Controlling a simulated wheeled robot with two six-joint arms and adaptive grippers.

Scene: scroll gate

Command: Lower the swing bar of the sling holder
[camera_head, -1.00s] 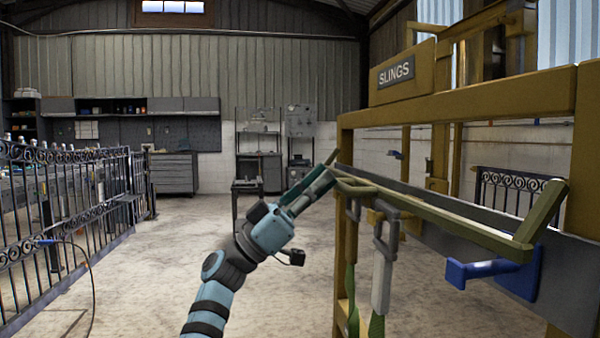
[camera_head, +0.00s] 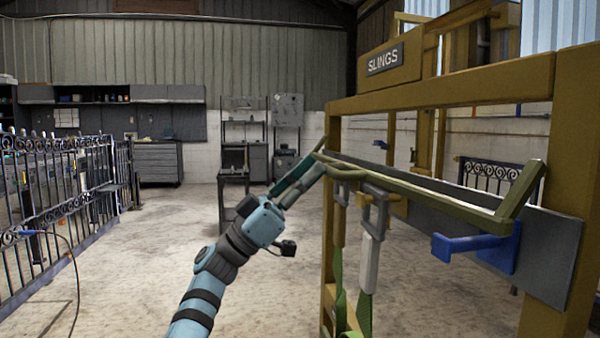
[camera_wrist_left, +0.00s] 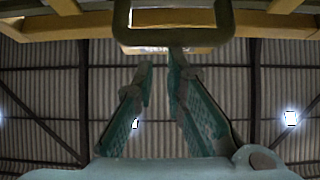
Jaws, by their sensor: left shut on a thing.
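The swing bar (camera_head: 430,193) is a long olive-green bar on the yellow sling holder (camera_head: 440,88). It runs from near the left post to an upright piece (camera_head: 520,190) at the right. Slings hang below its left part, with a pale grey fitting (camera_head: 369,262) and green straps (camera_head: 339,285). My left gripper (camera_head: 318,165) is at the bar's left end and shut on it; the exact contact is small and partly hidden. In the left wrist view, the two fingers (camera_wrist_left: 158,70) point up toward a dark green loop (camera_wrist_left: 174,46). My right gripper is out of view.
A blue hook (camera_head: 470,245) sticks out from a grey plate (camera_head: 560,262) below the bar's right end. A black iron fence (camera_head: 70,190) stands at the left. A small dark table (camera_head: 232,185) stands behind. The floor between is clear.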

